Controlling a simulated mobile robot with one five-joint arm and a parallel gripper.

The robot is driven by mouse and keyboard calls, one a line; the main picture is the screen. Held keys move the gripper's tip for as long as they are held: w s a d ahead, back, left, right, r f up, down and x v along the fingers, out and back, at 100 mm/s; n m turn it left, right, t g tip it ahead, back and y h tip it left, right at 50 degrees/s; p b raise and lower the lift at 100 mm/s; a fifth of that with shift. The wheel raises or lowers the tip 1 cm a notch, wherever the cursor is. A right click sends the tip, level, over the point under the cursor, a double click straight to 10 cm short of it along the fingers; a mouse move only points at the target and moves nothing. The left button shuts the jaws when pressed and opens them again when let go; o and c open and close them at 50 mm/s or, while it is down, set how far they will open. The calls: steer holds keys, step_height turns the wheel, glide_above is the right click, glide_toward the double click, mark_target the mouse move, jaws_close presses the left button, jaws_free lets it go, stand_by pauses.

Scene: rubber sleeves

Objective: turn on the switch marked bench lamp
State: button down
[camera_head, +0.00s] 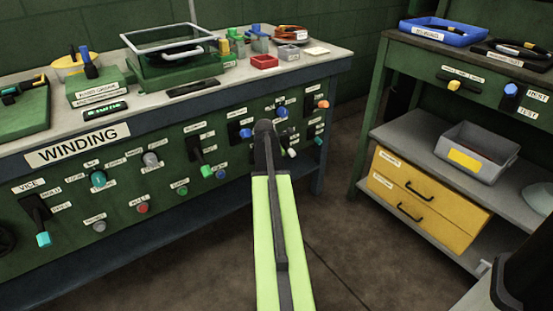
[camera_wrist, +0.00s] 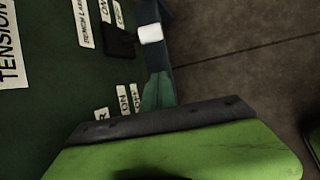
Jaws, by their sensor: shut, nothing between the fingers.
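The bench lamp switch (camera_wrist: 118,42) is a black lever with a white tip (camera_wrist: 150,33) on the green panel. Its label (camera_wrist: 84,22) is beside it in the wrist view. The lever points down the panel, toward the side of the lower position label. In the head view its white tip (camera_head: 291,153) shows just right of my wrist. My gripper (camera_wrist: 175,135) is shut and empty, a lime shape with a dark edge low in the wrist view. It appears apart from the lever. In the head view my wrist hides the fingertips and part of the panel.
A teal-tipped lever (camera_head: 318,140) is to the right of the switch. Green-tipped (camera_head: 206,171) and blue-tipped (camera_head: 246,133) levers are to the left. The panel ends just right of these controls. Open floor (camera_head: 345,200) separates it from the shelved bench (camera_head: 425,140).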

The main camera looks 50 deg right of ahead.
mark_target(289, 150)
steer(key=b+x, duration=0.5)
steer(key=x, duration=0.2)
steer(key=shift+s+d+r+p, duration=0.3)
steer(key=shift+r+p, duration=0.25)
steer(key=shift+p, duration=0.05)
steer(key=shift+s+d+r+p, duration=0.35)
steer(key=shift+r+p, duration=0.15)
steer(key=shift+p, duration=0.1)
steer(key=shift+s+d+r+p, duration=0.3)
steer(key=shift+r+p, duration=0.25)
steer(key=shift+p, duration=0.05)
